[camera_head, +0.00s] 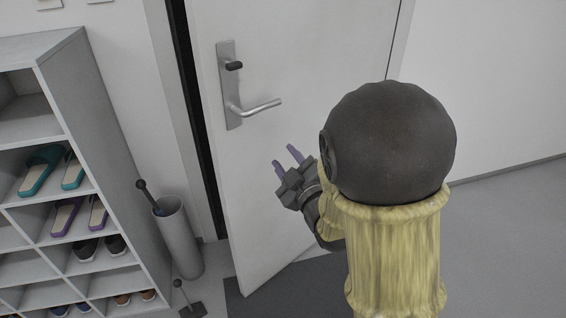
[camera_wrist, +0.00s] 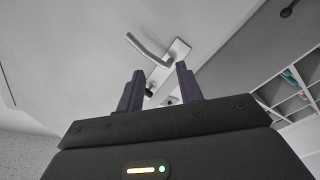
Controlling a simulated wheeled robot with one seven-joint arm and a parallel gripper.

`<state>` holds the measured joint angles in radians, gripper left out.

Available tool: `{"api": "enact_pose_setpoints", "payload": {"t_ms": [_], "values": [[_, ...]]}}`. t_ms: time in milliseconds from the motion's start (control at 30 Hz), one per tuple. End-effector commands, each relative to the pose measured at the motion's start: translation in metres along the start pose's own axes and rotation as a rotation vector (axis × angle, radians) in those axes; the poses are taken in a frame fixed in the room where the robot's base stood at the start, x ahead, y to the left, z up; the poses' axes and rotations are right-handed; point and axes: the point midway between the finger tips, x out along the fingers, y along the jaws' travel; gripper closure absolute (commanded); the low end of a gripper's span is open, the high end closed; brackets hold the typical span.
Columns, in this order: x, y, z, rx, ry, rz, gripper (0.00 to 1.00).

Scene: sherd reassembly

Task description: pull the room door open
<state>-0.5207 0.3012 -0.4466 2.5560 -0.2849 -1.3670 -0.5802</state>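The white room door (camera_head: 290,130) stands ajar, with a dark gap along its left edge. Its silver lever handle (camera_head: 255,107) sticks out to the right from a metal plate with a dark knob (camera_head: 234,66) above it. My gripper (camera_head: 283,160) is open and empty, below and to the right of the handle in the head view, apart from it. In the wrist view, the two purple fingers (camera_wrist: 158,88) are spread, and the handle (camera_wrist: 148,50) shows beyond them. The door (camera_wrist: 80,50) fills much of that view. My arm hides part of the door's right side.
A grey shoe rack (camera_head: 75,150) with sandals and shoes stands at the left. A grey cylindrical stand (camera_head: 178,240) holding a dark-handled item is beside the door's left edge. A small dark-based object (camera_head: 192,310) is on the floor. A dark mat (camera_head: 300,285) lies below the door.

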Motion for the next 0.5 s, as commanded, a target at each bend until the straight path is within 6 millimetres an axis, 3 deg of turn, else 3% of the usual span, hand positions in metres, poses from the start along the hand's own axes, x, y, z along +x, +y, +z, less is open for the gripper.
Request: {"api": "enact_pose_setpoints", "payload": {"t_ms": [267, 433, 500], "values": [[-0.002, 0.005, 0.004, -0.001, -0.009, 0.008, 0.66], [-0.002, 0.005, 0.01, 0.017, -0.04, 0.0, 0.99], [-0.004, 0.004, 0.019, 0.044, -0.086, -0.012, 1.0]]}}
